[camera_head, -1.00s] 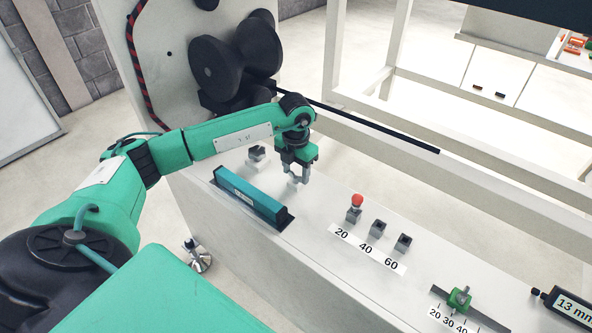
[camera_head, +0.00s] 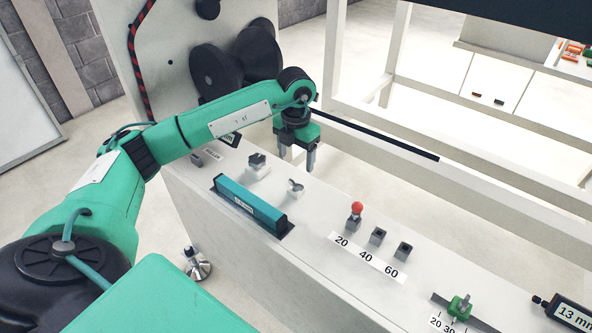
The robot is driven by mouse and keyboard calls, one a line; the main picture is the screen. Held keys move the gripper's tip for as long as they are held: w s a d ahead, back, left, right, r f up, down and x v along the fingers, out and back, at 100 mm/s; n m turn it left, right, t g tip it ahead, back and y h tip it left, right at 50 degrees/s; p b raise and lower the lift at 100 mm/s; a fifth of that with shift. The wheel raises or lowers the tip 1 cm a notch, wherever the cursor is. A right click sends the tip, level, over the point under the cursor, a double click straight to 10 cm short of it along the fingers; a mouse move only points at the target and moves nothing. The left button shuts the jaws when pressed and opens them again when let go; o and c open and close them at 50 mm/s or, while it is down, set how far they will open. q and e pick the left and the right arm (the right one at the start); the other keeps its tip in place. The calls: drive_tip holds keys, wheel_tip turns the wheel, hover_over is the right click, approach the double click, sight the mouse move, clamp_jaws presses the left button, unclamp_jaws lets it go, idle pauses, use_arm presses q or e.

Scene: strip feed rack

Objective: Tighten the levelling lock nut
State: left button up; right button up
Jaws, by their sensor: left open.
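A small grey knob with a dark bar across its top (camera_head: 295,187) stands on the white top of the machine, beside a labelled teal bar (camera_head: 247,206); I cannot tell for sure whether it is the levelling lock nut. My left gripper (camera_head: 297,168) is open and empty, with its two fingers pointing down, above and behind this knob and apart from it. A similar dark-topped part (camera_head: 257,163) stands further left. A levelling foot (camera_head: 198,265) shows on the floor at the machine's lower left. My right gripper is not in view.
A red-topped peg (camera_head: 357,210) stands in the row marked 20, 40, 60. A green slider (camera_head: 459,308) and a 13 mm display (camera_head: 571,312) are at lower right. Dark rollers (camera_head: 217,72) and a long black strip (camera_head: 380,132) lie behind.

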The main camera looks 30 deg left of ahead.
use_arm(q)
wheel_tip(320, 180, up, 6)
drive_tip(key=shift+f, duration=0.2)
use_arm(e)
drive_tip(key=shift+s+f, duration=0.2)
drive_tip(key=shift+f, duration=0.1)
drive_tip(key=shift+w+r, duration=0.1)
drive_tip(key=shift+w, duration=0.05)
